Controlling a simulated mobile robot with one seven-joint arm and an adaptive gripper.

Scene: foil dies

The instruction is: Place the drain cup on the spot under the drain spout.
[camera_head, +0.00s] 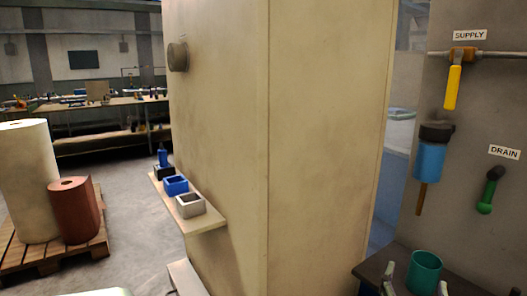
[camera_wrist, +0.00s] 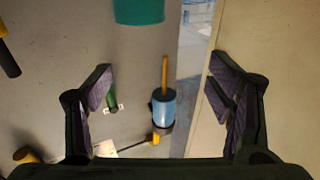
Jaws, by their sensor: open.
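The teal drain cup (camera_head: 424,272) stands upright on a dark shelf (camera_head: 377,270) at the lower right of the head view. It shows at the top edge of the wrist view (camera_wrist: 139,11), beyond my fingertips. My gripper (camera_wrist: 160,62) is open and empty. In the head view its pale fingertips (camera_head: 415,283) show near the cup's left and right sides. A brown spout (camera_head: 421,199) hangs under the blue filter (camera_head: 430,161), behind the cup; it also shows in the wrist view (camera_wrist: 165,75). I cannot make out the spot under it.
A green handle (camera_head: 488,190) hangs under the DRAIN label (camera_head: 504,152). A yellow lever (camera_head: 452,87) hangs from the supply pipe. A large beige cabinet (camera_head: 330,130) stands left of the shelf, with a small ledge (camera_head: 207,222) of blocks on its side.

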